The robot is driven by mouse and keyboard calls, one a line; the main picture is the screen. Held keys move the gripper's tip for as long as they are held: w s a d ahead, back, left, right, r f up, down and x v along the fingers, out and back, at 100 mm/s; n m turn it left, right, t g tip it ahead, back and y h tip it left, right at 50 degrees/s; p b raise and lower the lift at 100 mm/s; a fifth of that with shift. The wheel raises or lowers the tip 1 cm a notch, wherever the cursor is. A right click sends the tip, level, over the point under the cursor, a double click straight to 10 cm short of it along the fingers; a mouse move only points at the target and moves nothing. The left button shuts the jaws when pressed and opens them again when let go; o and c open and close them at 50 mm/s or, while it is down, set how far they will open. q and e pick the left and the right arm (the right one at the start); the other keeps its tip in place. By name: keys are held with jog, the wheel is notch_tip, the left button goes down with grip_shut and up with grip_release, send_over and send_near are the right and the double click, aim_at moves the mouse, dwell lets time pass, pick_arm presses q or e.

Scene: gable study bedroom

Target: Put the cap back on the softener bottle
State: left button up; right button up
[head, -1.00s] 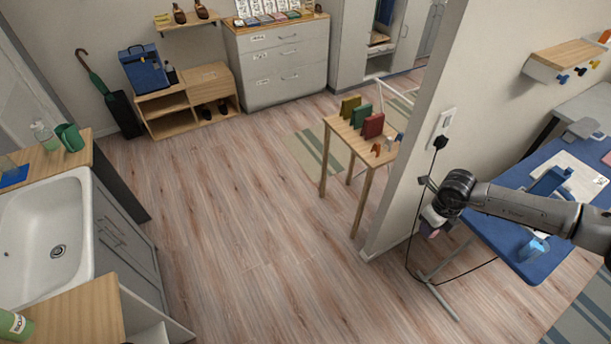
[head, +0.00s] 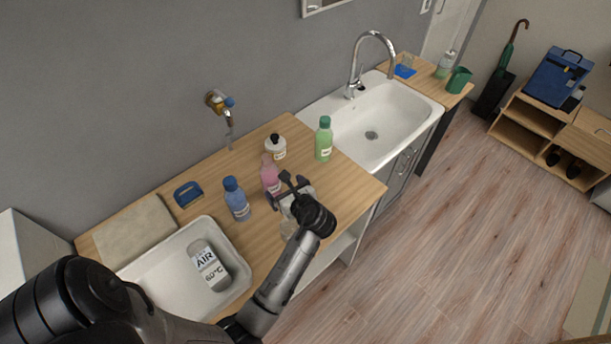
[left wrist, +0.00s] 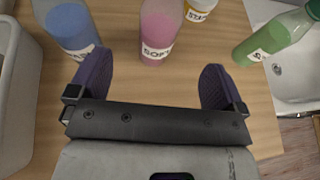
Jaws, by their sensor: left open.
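The softener bottle (head: 270,177) is pink and stands upright on the wooden counter between the blue bottle and the white bottle. In the left wrist view the softener bottle (left wrist: 158,30) shows its "SOFT" label, but its top is out of frame. I cannot make out a separate cap in either view. My left gripper (head: 294,182) is just in front of the softener bottle. In the left wrist view the left gripper (left wrist: 153,76) is open, its purple-padded fingers apart with nothing between them. My right gripper is not in view.
A blue bottle (head: 237,200), a white bottle (head: 276,148) and a green bottle (head: 323,142) stand close by. A sink (head: 402,125) lies at right. A blue item (head: 187,194) lies near the wall.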

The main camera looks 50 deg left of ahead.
aim_at(271, 167)
pick_arm(q)
jog(key=x, duration=0.5)
jog(key=shift+w+a+f, duration=0.1)
jog(key=shift+a, duration=0.25)
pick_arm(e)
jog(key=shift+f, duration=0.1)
pick_arm(q)
jog(key=shift+a+f, duration=0.2)
jog(key=shift+a, duration=0.25)
jog(key=shift+x, duration=2.6)
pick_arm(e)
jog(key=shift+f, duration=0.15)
pick_arm(q)
jog(key=shift+w+d+f, duration=0.1)
jog(key=shift+w+f, duration=0.05)
